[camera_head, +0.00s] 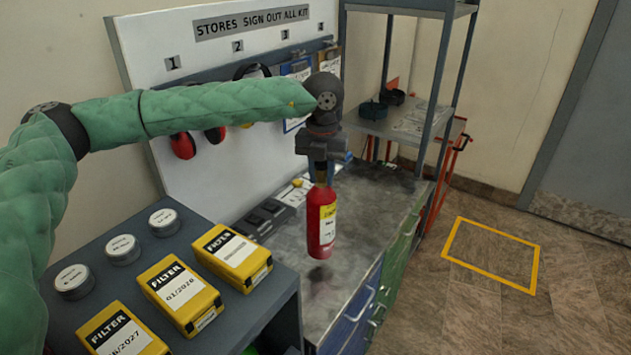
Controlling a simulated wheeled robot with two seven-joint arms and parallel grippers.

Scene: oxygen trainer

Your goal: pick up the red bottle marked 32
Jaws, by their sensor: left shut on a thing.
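A red bottle (314,232) with a yellow and white label hangs upright below my left gripper (321,178). The gripper points down and is shut on the top of the bottle. A dark shadow lies on the worktop (350,215) under the bottle, and the bottle appears clear of the surface. The number on the label is too small to read. My right gripper is not in view.
Yellow filter boxes (232,257) and round white-topped tins (123,249) stand on a grey shelf at the front left. A white sign-out board (190,80) with hanging red ear defenders stands behind. A metal rack (437,90) is at the back right. A yellow square (492,253) marks clear floor.

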